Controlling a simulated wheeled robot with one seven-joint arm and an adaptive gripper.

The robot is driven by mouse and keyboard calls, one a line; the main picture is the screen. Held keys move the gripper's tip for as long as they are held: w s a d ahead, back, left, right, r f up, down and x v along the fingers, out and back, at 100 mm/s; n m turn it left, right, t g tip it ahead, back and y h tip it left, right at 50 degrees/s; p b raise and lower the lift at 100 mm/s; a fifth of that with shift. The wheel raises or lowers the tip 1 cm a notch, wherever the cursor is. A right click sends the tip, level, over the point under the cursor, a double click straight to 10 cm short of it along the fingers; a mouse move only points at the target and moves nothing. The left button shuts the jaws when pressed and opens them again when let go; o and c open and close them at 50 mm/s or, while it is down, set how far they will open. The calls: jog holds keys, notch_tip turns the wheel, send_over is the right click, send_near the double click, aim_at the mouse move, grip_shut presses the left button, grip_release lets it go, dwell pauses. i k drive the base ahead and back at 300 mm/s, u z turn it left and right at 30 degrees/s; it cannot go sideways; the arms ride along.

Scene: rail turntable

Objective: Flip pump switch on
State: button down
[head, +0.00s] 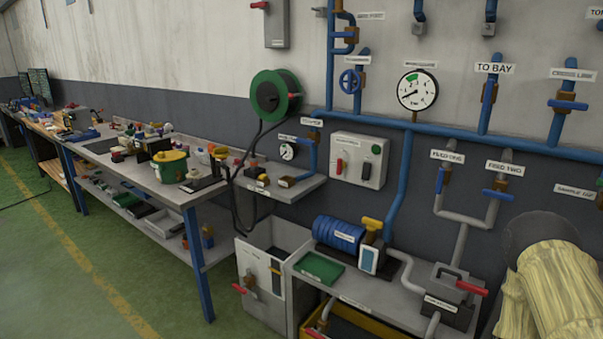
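A pale grey switch box (350,146) is fixed on the wall in the middle of the head view. On its front are a red lever (339,167), a dark lever (366,171) and a round green lamp or button (376,150). Both levers appear to hang roughly upright; their labels are too small to read, so I cannot tell which is the pump switch or its setting. A blue ribbed motor or pump (338,235) sits on the grey bench below the box. My gripper is not in view.
Blue pipes (455,134) with valves and a round gauge (417,90) cover the wall. A green hose reel (276,97) hangs left. A long cluttered workbench (176,190) runs left. Yellowish cloth (552,285) stands lower right. The green floor (50,275) is open at lower left.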

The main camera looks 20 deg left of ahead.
aim_at(367, 167)
jog(key=u, duration=0.65)
jog(key=i, duration=1.25)
jog(key=z, duration=0.2)
